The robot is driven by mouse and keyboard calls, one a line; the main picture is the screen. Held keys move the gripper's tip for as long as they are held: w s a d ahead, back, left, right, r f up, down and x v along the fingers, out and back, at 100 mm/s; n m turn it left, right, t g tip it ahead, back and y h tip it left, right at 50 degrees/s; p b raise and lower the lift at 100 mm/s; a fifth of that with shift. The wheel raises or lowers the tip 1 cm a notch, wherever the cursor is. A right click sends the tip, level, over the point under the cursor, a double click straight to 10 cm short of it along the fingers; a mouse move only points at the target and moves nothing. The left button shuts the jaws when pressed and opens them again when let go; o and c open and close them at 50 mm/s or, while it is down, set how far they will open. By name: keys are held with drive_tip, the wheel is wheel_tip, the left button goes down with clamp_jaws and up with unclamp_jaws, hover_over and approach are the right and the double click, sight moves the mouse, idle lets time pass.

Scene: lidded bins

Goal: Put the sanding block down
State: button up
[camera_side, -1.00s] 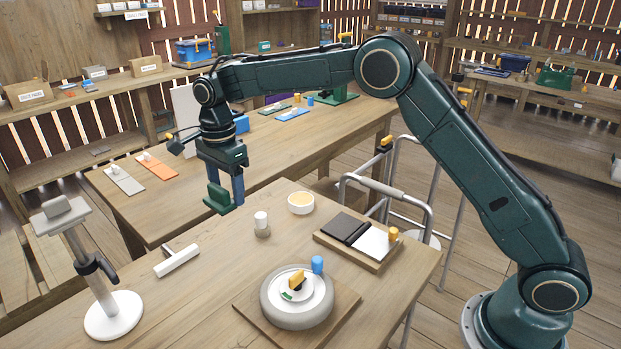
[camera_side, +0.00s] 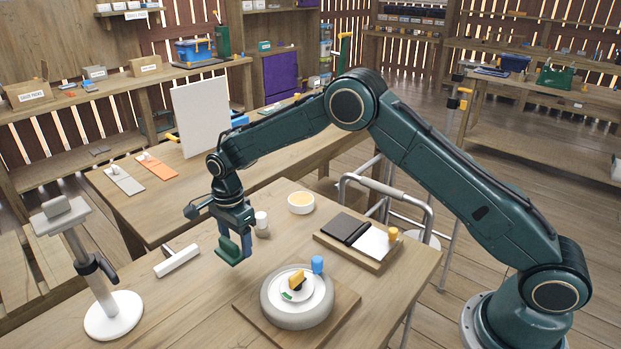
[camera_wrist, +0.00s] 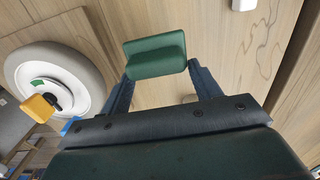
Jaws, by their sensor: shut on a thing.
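The sanding block is a green block with rounded edges; it shows in the side view (camera_side: 230,251) and in the wrist view (camera_wrist: 156,55). My gripper (camera_side: 235,243) is shut on it, with one dark blue finger on either side, as the wrist view (camera_wrist: 157,72) also shows. The block is held over the front table (camera_side: 190,312), between the white T-shaped tool and the round grey wheel. It appears to be above the wood, but the exact gap is hard to tell.
The round wheel (camera_side: 270,306) on a wooden board stands close at right, with a blue knob (camera_side: 317,264). A white T-shaped tool (camera_side: 177,261) lies at left. A small white-capped jar (camera_side: 262,225) and a cream bowl (camera_side: 301,203) stand behind. Bare wood lies at the front left.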

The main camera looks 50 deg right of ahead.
sight(238, 252)
drive_tip(key=shift+f, duration=0.1)
drive_tip(key=shift+f, duration=2)
drive_tip(key=shift+f, duration=0.1)
drive_tip(key=o, duration=1.3)
wheel_tip(238, 252, up, 12)
drive_tip(key=shift+f, duration=0.2)
drive_tip(key=shift+d+r, duration=0.1)
drive_tip(key=shift+r, duration=0.25)
